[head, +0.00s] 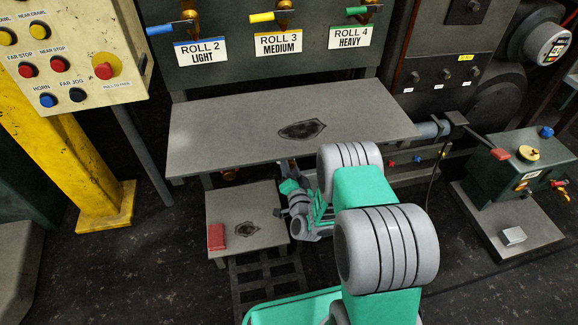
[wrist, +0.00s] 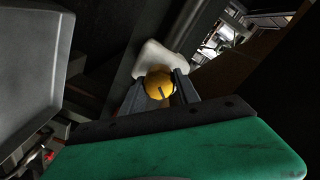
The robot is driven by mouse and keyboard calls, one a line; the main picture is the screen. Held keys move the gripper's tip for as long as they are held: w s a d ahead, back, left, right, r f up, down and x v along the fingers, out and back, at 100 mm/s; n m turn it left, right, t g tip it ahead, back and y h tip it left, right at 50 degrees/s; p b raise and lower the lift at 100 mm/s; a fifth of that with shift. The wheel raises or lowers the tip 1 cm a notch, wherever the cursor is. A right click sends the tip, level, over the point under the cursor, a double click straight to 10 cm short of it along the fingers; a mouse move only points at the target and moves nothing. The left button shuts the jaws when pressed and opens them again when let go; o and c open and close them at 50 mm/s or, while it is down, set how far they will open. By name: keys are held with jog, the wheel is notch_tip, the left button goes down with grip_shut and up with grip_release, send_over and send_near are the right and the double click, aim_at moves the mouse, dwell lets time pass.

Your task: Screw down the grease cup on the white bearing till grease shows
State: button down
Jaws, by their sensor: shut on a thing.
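The grease cup (wrist: 159,80) is a round golden-yellow cap with a dark mark on its face, in the middle of the wrist view. The white bearing (wrist: 158,55) is a pale block right behind it. My gripper (wrist: 160,93) is shut on the grease cup, with one dark finger on each side. In the head view my gripper end (head: 288,168) reaches in under the front edge of the large grey plate, and the cup and bearing cannot be made out there. No grease can be made out around the cup.
The large grey plate (head: 220,130) overhangs my gripper. A green box (head: 510,170) stands at right. The dark floor (head: 160,260) at left is clear.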

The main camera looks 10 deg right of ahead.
dwell(0.4)
jog(key=c, duration=0.9)
grip_release()
jog(key=shift+s, duration=0.1)
jog(key=s+b, duration=0.2)
jog(key=s, duration=0.5)
jog(key=shift+s, duration=0.3)
jog(key=shift+a, duration=0.1)
